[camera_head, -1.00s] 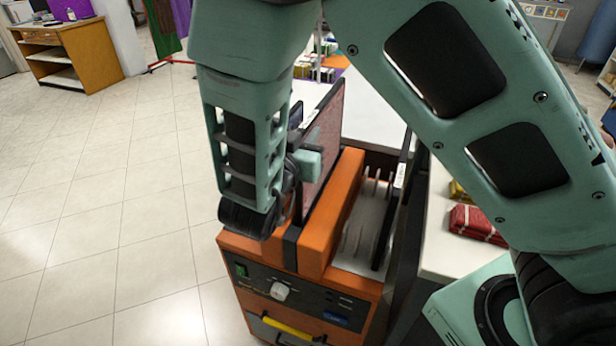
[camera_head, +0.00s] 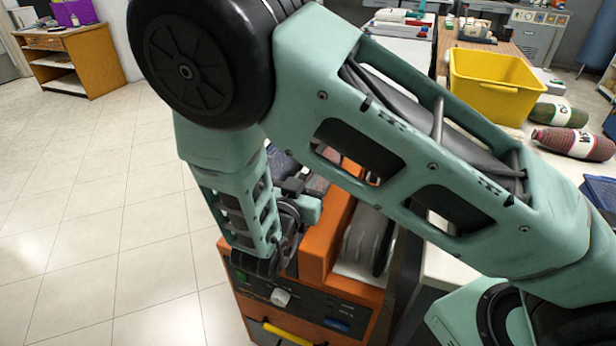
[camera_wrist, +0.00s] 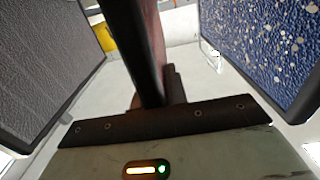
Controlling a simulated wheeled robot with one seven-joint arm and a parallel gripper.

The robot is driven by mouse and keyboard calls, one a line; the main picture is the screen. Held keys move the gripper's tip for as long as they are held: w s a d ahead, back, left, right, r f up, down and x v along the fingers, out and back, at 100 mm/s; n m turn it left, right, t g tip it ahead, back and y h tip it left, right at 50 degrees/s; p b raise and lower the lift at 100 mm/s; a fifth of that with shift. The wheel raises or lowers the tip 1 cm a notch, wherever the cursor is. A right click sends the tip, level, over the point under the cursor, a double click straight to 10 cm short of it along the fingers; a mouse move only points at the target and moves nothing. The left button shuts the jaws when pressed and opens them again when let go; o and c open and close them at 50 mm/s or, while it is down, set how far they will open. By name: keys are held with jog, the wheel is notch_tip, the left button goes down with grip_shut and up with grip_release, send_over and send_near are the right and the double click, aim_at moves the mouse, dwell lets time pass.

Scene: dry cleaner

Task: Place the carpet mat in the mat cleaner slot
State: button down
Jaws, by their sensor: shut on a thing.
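My gripper (camera_head: 300,197) is shut on the carpet mat (camera_head: 316,184), above the left part of the orange mat cleaner (camera_head: 324,238). Only a small reddish patch of the mat shows in the head view; my arm hides most of it. In the wrist view the mat's reddish face (camera_wrist: 151,22) shows narrowly beside a dark upright bar. The slot is hidden behind my wrist, so I cannot tell how deep the mat sits in it.
A grey ribbed panel (camera_wrist: 45,65) and a blue speckled panel (camera_wrist: 268,50) flank the wrist view. A counter with a yellow bin (camera_head: 490,85) and wrapped rolls (camera_head: 575,142) stands at right. The tiled floor (camera_head: 110,220) at left is clear.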

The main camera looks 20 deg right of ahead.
jog(key=shift+f+b, duration=0.35)
jog(key=shift+f, duration=0.2)
jog(key=c, duration=1.4)
grip_release()
